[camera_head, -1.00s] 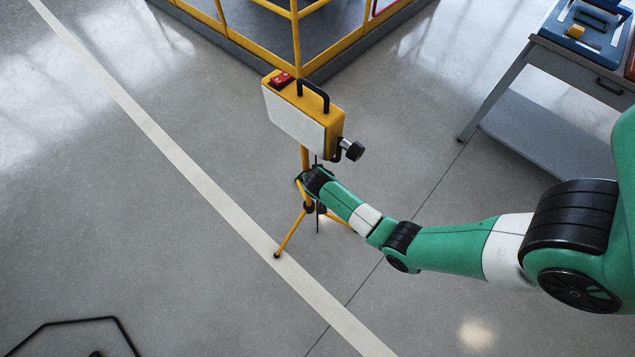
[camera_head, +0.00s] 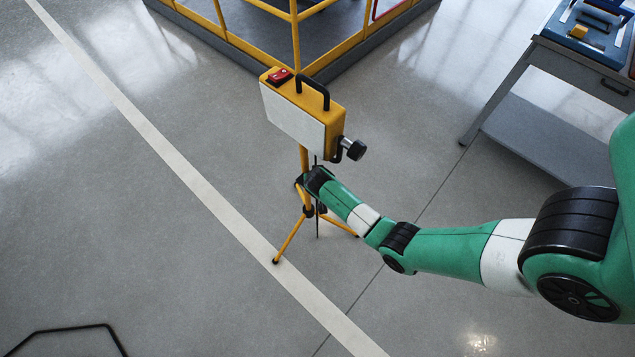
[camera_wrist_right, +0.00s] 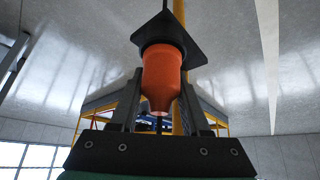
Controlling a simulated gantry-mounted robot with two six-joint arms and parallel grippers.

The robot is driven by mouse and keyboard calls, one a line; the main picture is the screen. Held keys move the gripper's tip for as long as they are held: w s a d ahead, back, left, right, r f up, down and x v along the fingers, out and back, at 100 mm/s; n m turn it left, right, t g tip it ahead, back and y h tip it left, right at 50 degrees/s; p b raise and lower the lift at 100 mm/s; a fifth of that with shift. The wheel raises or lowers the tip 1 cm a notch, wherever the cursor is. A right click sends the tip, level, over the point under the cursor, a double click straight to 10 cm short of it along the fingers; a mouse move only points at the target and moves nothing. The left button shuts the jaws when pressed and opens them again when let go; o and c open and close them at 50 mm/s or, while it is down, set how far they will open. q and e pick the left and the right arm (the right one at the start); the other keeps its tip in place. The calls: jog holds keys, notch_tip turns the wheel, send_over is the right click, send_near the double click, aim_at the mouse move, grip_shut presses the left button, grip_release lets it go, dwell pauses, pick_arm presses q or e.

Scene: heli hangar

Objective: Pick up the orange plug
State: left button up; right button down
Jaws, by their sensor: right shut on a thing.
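The orange plug (camera_wrist_right: 162,75) shows in the right wrist view between the two dark fingers of my right gripper (camera_wrist_right: 160,98). The gripper is shut on it. A black angular piece (camera_wrist_right: 168,36) sits at the plug's far end; I cannot tell whether the plug touches it or is seated in it. In the head view my right gripper (camera_head: 302,184) is at the yellow tripod (camera_head: 305,160), just below the work lamp (camera_head: 300,112). The plug is hidden there. My left gripper is not in view.
A yellow-railed platform (camera_head: 290,40) stands behind the lamp. A grey cart (camera_head: 540,130) with a blue tray (camera_head: 585,35) is at the upper right. A black bent frame (camera_head: 70,328) lies at the lower left. The floor to the left is clear.

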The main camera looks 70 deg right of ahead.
jog(key=shift+r+p, duration=0.8)
jog(key=shift+r, duration=0.05)
jog(key=shift+s+a+t+p, duration=0.1)
jog(key=shift+s+t+p, duration=0.2)
jog(key=shift+t+p, duration=0.2)
jog(key=shift+s+a+f+m+t+h, duration=0.2)
jog(key=shift+s+f+m+t+h, duration=0.1)
jog(key=shift+s+t+h, duration=0.35)
notch_tip(320, 180, up, 7)
jog(key=s+p, duration=0.1)
jog(key=p, duration=0.5)
jog(key=s+a+g+p, duration=0.1)
jog(key=s+a+p, duration=0.3)
jog(key=s, duration=0.6)
jog(key=s+a+g+y+p, duration=0.1)
jog(key=s+a+p, duration=0.2)
jog(key=s+p, duration=0.5)
jog(key=shift+s+a+r+n, duration=0.35)
jog(key=shift+s+r+n, duration=0.1)
jog(key=shift+s, duration=0.6)
